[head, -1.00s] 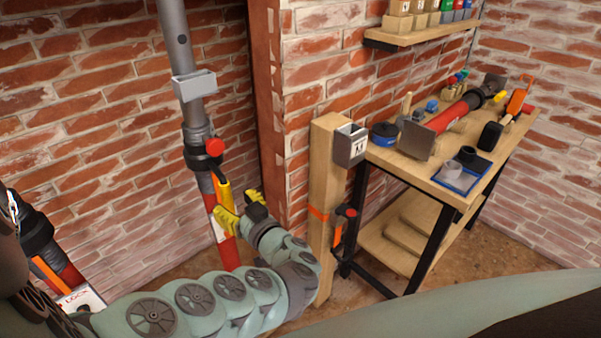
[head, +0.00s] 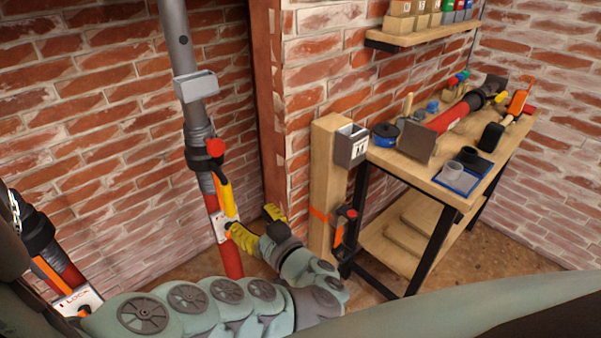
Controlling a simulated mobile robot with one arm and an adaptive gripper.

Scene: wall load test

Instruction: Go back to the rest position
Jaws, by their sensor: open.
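My gripper (head: 257,226) has yellow fingers and is open. It is at the end of my green-grey arm, low in front of the brick wall. One finger lies close to the lower part of the red and grey prop (head: 231,259); I cannot tell if it touches. The prop stands upright against the left wall, with a yellow lever (head: 225,195) and a red knob (head: 216,147) on it. Nothing shows between the fingers.
A wooden post (head: 328,170) with a grey box (head: 351,146) stands right of my gripper. Behind it is a workbench (head: 425,184) with tools. Another prop with a LOCK plate (head: 79,302) is at the lower left. A shelf (head: 420,38) hangs above the bench.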

